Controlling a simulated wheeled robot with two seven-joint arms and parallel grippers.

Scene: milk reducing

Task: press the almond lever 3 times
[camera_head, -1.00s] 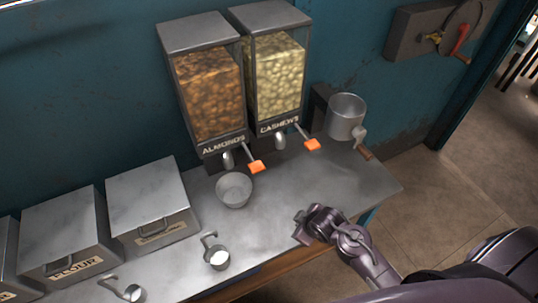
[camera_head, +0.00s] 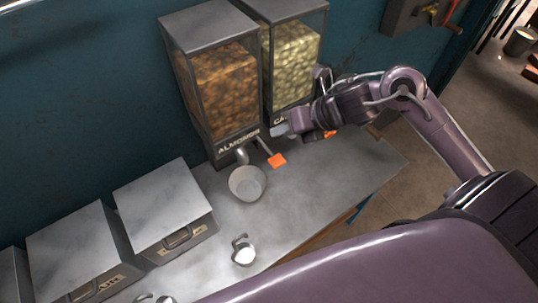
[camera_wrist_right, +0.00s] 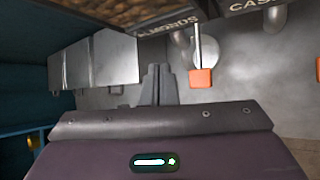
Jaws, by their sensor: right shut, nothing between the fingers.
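The almond dispenser (camera_head: 222,85) stands against the wall, filled with brown nuts and labelled ALMONDS. Its lever ends in an orange tab (camera_head: 277,160), which also shows in the right wrist view (camera_wrist_right: 200,78). A metal bowl (camera_head: 248,183) sits on the counter below the almond spout. My right gripper (camera_head: 280,130) is shut and empty. In the head view it appears just above the orange tab, in front of the dispensers, apart from the tab. In the right wrist view its fingers (camera_wrist_right: 158,85) point forward, left of the tab. My left gripper is not in view.
The cashew dispenser (camera_head: 293,65) stands right of the almonds, its lever partly hidden behind my right arm. Metal bins (camera_head: 165,205) and a small cup of white contents (camera_head: 244,254) are on the left and front of the counter (camera_head: 320,190). The right part of the counter is clear.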

